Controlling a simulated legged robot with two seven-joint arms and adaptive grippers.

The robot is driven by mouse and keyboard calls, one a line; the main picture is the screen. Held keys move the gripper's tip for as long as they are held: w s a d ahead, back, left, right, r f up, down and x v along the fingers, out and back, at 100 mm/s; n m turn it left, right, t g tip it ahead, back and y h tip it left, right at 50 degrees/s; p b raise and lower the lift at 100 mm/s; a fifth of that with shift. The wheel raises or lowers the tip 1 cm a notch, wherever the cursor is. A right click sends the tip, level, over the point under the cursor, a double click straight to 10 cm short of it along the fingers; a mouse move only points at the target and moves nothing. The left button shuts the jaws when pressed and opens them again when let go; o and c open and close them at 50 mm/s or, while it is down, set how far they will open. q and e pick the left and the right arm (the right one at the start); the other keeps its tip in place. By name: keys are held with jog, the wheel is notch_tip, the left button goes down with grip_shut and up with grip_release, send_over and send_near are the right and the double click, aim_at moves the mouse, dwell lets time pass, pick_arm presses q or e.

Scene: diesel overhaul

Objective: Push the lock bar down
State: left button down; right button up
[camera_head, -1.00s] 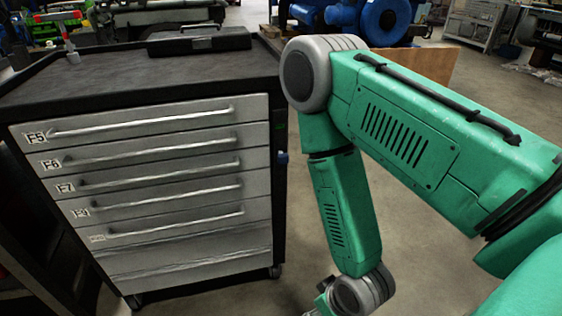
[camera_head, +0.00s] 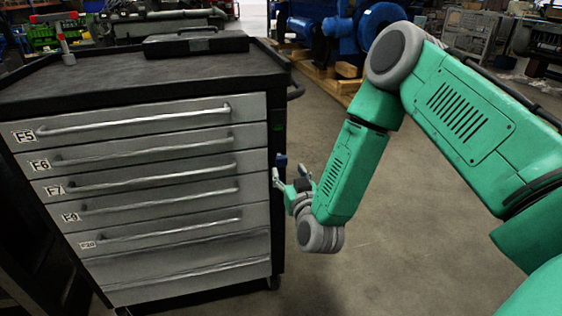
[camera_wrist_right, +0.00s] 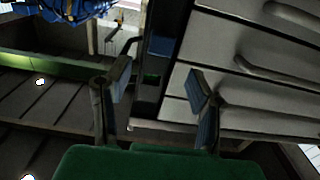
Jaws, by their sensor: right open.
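The grey tool cabinet (camera_head: 150,207) stands at the left, its drawers shut. On its right front edge I see a small blue part (camera_head: 281,160), which may be the lock bar; I cannot tell for sure. My right gripper (camera_head: 289,176) is beside that edge, just below the blue part, open and empty. In the right wrist view my right gripper (camera_wrist_right: 160,88) has its two fingers spread apart. A dark blue part (camera_wrist_right: 166,47) shows beyond the gap between the fingers, alongside the drawer fronts (camera_wrist_right: 240,75). No contact is clear. My left gripper is not in view.
A black case (camera_head: 195,43) and a red-and-grey tool (camera_head: 65,45) are on the cabinet top. A black handle (camera_head: 296,91) sticks out from its right side. Blue machinery (camera_head: 315,30) stands behind.

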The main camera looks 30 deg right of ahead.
aim_at(283, 160)
jog(key=b+x, duration=0.1)
jog(key=x, duration=0.6)
jog(key=shift+w+d, duration=0.1)
jog(key=shift+w, duration=0.05)
